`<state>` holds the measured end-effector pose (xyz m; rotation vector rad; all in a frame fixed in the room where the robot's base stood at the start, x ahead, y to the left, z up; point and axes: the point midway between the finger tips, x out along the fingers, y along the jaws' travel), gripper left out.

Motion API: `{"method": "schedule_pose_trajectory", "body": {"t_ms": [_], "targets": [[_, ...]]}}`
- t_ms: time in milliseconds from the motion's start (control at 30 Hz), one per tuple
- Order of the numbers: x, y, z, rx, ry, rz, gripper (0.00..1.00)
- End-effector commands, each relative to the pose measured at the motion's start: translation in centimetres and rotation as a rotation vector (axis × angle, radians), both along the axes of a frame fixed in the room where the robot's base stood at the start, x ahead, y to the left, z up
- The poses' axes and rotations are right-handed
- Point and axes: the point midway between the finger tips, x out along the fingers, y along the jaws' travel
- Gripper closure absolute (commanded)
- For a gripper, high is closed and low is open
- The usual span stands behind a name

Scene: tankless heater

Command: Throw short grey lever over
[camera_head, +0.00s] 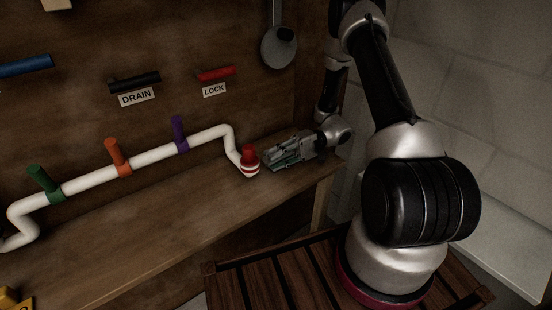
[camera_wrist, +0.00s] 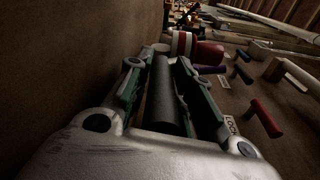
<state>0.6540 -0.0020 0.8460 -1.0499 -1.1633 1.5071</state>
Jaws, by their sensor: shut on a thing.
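The short grey lever (camera_wrist: 164,98) shows in the wrist view as a dark grey cylinder lying lengthwise between my gripper's fingers. My gripper (camera_wrist: 163,85) is shut on it, with one finger along each side. In the head view my gripper (camera_head: 280,154) is at the right end of the shelf, just right of the red cap, and the grey lever cannot be made out there. The lever's far end and its mount are hard to see.
A red cap (camera_head: 249,153) ends the white pipe (camera_head: 152,156), which carries purple (camera_head: 179,133), orange (camera_head: 117,156) and green (camera_head: 44,182) levers. Above are the black DRAIN lever (camera_head: 134,82) and red LOCK lever (camera_head: 216,73). The wooden shelf (camera_head: 150,235) is clear in front.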

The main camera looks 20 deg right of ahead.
Motion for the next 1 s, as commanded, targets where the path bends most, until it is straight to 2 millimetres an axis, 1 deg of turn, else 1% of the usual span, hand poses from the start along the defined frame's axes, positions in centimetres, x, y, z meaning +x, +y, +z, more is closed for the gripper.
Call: {"method": "schedule_pose_trajectory", "body": {"t_ms": [167, 200, 267, 300, 333, 600, 700, 767, 867, 1000], "targets": [[0.0, 0.0, 0.0, -0.002, 0.001, 0.001, 1.00], [-0.1, 0.0, 0.0, -0.002, 0.001, 0.001, 0.76], [0.0, 0.0, 0.0, -0.002, 0.001, 0.001, 0.65], [0.0, 0.0, 0.0, -0.002, 0.001, 0.001, 0.57], [0.0, 0.0, 0.0, -0.002, 0.001, 0.000, 0.56], [0.0, 0.0, 0.0, -0.002, 0.001, 0.000, 0.56], [0.1, -0.6, 0.0, -0.002, -0.001, -0.002, 0.56], [0.3, -1.3, 0.1, -0.002, -0.001, -0.003, 0.56], [0.7, -3.2, 0.2, -0.003, -0.002, -0.004, 0.56], [1.3, -6.4, 0.5, -0.002, -0.002, -0.002, 0.56]]}}
